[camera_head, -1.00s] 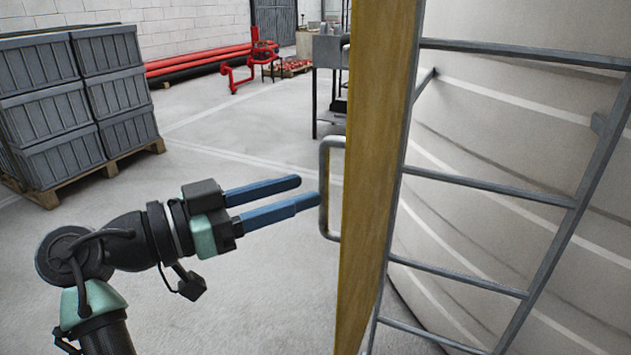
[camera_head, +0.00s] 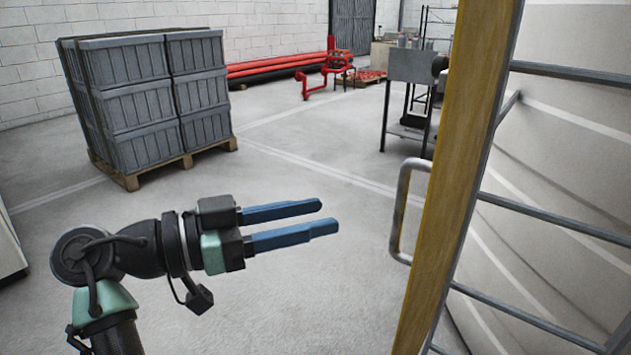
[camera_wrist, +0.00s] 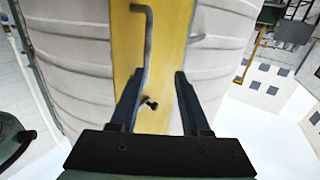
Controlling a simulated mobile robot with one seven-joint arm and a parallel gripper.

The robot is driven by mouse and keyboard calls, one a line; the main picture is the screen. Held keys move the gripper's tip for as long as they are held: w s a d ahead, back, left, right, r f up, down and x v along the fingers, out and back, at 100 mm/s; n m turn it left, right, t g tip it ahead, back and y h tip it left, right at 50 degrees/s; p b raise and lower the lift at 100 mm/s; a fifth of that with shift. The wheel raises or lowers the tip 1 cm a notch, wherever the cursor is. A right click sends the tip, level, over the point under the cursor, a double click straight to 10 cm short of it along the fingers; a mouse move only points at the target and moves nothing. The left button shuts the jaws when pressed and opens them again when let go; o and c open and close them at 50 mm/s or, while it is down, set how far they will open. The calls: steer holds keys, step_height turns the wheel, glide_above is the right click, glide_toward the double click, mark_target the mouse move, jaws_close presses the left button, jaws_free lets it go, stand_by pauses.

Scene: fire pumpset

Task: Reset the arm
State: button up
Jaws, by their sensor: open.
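My gripper (camera_head: 330,217) is open and empty in the head view, its two blue fingers apart and pointing right. My arm is bent at the lower left. A yellow panel (camera_head: 445,190) with a grey bar handle (camera_head: 400,210) stands to the right of the fingertips, with a clear gap between them. In the wrist view the fingers (camera_wrist: 155,85) are apart, with the yellow panel (camera_wrist: 170,45) and the grey handle (camera_wrist: 149,40) showing ahead of them.
Stacked grey crates (camera_head: 150,100) stand on a pallet (camera_head: 190,160) at the left. A grey ladder (camera_head: 560,210) and a large pale tank (camera_head: 580,150) fill the right. A metal table (camera_head: 408,95) and red pipes (camera_head: 275,67) are farther back. Open floor lies between.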

steer(key=w+d+r+n+t+y, duration=0.3)
steer(key=w+r+n+t+y, duration=0.1)
steer(key=r+n+t+y, duration=0.5)
steer(key=s+d+r+n+t+y, duration=0.1)
steer(key=s+r+n+t+y, duration=0.35)
steer(key=s+r+t, duration=0.85)
steer(key=s+r+g+y+p, duration=0.2)
steer(key=s+r+p, duration=0.1)
steer(key=r+p, duration=2.5)
step_height(320, 180, up, 3)
steer(key=shift+a+r+m, duration=0.15)
steer(key=shift+m, duration=0.3)
